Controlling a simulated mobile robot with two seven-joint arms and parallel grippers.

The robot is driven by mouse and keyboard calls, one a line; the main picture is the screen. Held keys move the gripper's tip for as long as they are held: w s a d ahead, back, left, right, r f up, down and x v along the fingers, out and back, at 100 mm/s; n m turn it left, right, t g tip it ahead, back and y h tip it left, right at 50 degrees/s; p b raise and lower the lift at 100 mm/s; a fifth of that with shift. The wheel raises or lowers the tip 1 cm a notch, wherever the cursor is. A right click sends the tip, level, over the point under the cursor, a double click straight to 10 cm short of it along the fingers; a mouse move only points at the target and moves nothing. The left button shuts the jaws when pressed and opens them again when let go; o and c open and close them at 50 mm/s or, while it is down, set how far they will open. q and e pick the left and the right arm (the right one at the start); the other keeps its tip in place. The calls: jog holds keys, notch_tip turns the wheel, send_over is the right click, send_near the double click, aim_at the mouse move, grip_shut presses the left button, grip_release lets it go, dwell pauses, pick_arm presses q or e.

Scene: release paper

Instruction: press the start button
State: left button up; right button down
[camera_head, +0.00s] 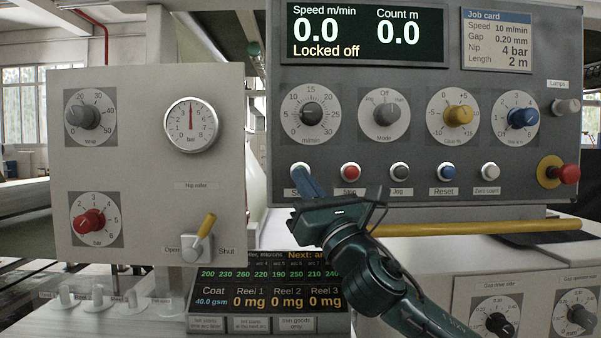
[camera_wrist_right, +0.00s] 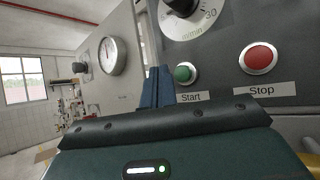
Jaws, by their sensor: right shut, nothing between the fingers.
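The green start button (camera_wrist_right: 185,73) is on the grey panel above its "Start" label (camera_wrist_right: 191,98) in the right wrist view. In the head view, the start button (camera_head: 299,169) is partly covered by my right gripper's fingers, and its label is mostly hidden. My right gripper (camera_head: 301,172) is shut and empty, its blue fingers pointing up at the panel. In the right wrist view, the fingertips (camera_wrist_right: 158,72) appear just left of the button. I cannot tell whether they touch the panel. My left gripper is not in view.
The red Stop button (camera_head: 350,172) sits right of Start, then Jog (camera_head: 400,172), Reset and Zero count. A red emergency knob (camera_head: 568,174) is far right. The display (camera_head: 365,35) reads "Locked off" and 0.0. A yellow bar (camera_head: 480,227) runs below the panel.

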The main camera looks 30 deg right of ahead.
jog(key=s, duration=0.1)
jog(key=s+a, duration=0.1)
jog(key=shift+s+a, duration=0.3)
dwell(0.7)
jog(key=w+a+f+m+g+y, duration=0.15)
jog(key=f+m, duration=0.25)
jog(key=f, duration=0.5)
jog(key=w+a+f+m+g, duration=0.2)
jog(key=f+m+g, duration=0.1)
jog(key=f, duration=0.5)
jog(key=w+a+f+m+g, duration=0.15)
jog(key=f+m, duration=0.25)
jog(key=f, duration=0.5)
jog(key=s+a+f+m+g+y, duration=0.1)
jog(key=s+a+f+m+g, duration=0.15)
jog(key=f+m, duration=0.45)
jog(key=s+a+f+m+g, duration=0.2)
jog(key=s+f, duration=0.2)
jog(key=f, duration=0.6)
jog(key=s+a+f+m+g, duration=0.2)
jog(key=s+a+f+m, duration=0.1)
jog(key=s+f+m, duration=0.3)
jog(key=s+a+f+m+g, duration=0.2)
jog(key=s+a+f+m, duration=0.1)
jog(key=s+f+m, duration=0.4)
notch_tip(320, 180, down, 3)
jog(key=s+y, duration=0.1)
jog(key=s, duration=0.1)
jog(key=shift+s+p, duration=0.4)
